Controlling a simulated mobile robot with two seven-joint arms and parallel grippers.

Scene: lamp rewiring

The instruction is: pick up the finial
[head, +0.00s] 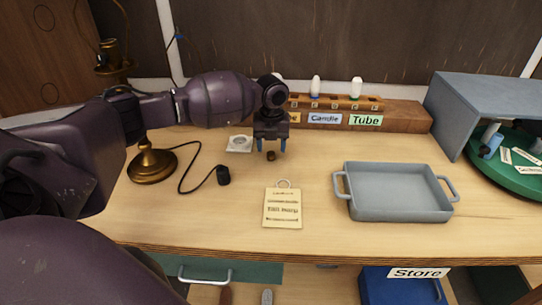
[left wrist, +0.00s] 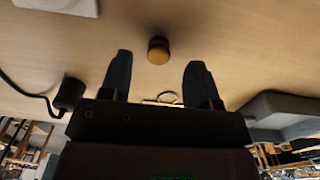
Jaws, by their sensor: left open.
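The finial looks to be the small brown-gold knob (head: 271,156) standing on the table in the head view. In the left wrist view the knob (left wrist: 158,50) shows a dark top and a brass-coloured side, just beyond the fingertips and between their lines. My left gripper (head: 271,146) points down above the knob, its two blue fingers apart on either side. In the left wrist view the gripper (left wrist: 158,72) is open with nothing between its fingers. Whether the fingertips reach the knob's height is unclear. My right gripper is not in view.
A grey tray (head: 400,209) stands to the right, a tag card (head: 282,222) in front. A black plug (head: 223,175) on a cord and a brass lamp base (head: 152,177) are at left. A white square dish (head: 232,148) and a labelled bulb rack (head: 398,121) stand behind.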

